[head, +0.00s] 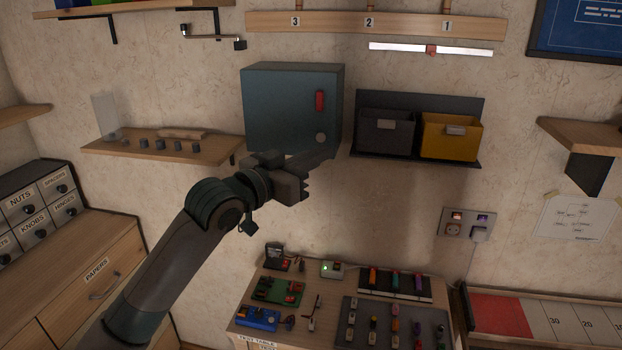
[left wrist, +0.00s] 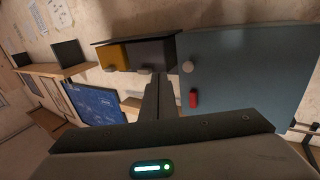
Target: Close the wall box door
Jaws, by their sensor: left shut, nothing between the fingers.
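The wall box (head: 280,72) is a teal cabinet mounted on the wall, upper middle of the head view. Its door (head: 275,110) looks flush with the box, with no gap that I can see. The door has a red handle (head: 320,100) and a round grey knob (head: 320,138) near its right edge. The left wrist view also shows the teal door (left wrist: 250,75), the knob (left wrist: 187,67) and the red handle (left wrist: 193,99). My left gripper (head: 322,162) is shut and empty, just below the box's lower right corner, apparently apart from the door. My right gripper is out of view.
A rack with a dark bin (head: 386,132) and a yellow bin (head: 450,137) hangs right of the box. A wooden shelf (head: 210,149) with small items is at its left. A workbench (head: 250,290) with electronics stands below.

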